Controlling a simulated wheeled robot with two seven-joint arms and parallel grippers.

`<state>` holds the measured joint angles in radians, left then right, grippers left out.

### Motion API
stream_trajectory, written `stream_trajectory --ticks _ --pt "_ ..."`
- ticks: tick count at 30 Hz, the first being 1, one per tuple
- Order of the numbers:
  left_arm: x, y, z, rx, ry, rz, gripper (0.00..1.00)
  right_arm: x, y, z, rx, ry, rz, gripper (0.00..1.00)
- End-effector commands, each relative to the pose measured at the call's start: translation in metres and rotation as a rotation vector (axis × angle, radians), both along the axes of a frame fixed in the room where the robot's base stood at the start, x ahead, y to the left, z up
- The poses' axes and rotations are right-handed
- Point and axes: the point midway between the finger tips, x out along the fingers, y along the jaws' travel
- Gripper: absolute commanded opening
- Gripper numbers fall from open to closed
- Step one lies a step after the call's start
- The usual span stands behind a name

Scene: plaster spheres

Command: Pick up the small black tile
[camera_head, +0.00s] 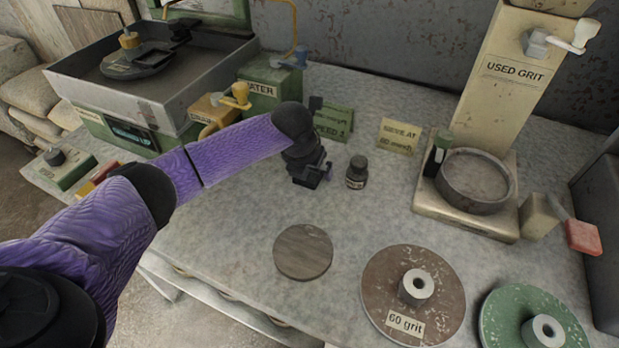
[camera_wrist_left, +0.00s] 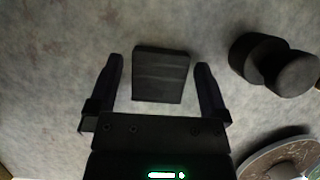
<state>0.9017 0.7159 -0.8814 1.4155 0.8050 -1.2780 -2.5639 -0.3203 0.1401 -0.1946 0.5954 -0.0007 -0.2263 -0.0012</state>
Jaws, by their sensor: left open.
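The small black tile (camera_wrist_left: 162,75) lies flat on the grey worktop in the left wrist view, a dark square-like piece between the two fingers of my left gripper. In the head view I cannot make it out; my left gripper (camera_head: 311,176) seems to cover it. The left gripper points down close over the worktop, and its fingers are apart, one on each side of the tile. A gap shows between each finger and the tile. My right gripper is not in view.
A small dark bottle (camera_head: 357,172) stands just right of my left gripper. A round grey-brown disc (camera_head: 303,252) and a brown 60 grit wheel (camera_head: 386,282) lie nearer the front. A green sign (camera_head: 335,124) and a cream sign (camera_head: 399,136) stand behind.

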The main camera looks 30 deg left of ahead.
Motion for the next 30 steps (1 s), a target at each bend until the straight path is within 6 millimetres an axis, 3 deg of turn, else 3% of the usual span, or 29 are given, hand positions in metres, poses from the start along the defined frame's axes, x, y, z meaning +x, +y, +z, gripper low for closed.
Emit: stream_trajectory --ticks 3,16,23,30 --pt "0.000 0.000 0.002 0.000 -0.001 0.000 0.98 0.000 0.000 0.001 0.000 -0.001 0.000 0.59" --pt "0.000 0.000 0.002 0.001 -0.001 0.000 0.07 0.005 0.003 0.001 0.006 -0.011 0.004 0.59" --pt "0.000 0.000 0.005 0.001 -0.002 0.000 0.05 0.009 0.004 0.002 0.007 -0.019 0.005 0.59" --pt "0.001 0.000 0.068 0.001 -0.008 -0.001 0.05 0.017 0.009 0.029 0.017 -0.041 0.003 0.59"
